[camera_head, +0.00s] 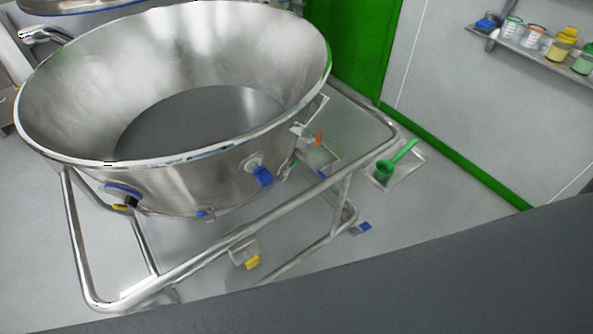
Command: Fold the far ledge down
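I cannot tell for certain which part is the far ledge. A small metal ledge (412,172) juts out past the right end of the trolley frame and looks roughly level. A green scoop (395,160) rests on it. The trolley's tubular frame (210,262) carries a large open steel bowl (180,178). Another small flat plate (318,158) with an orange part sits between the bowl and the frame. Neither of my grippers is in view.
A wall shelf (545,57) at the upper right holds several jars and a blue item. A green door (362,40) stands behind the bowl. The pale floor (450,215) right of the trolley is clear. A dark grey surface (430,285) covers the lower right.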

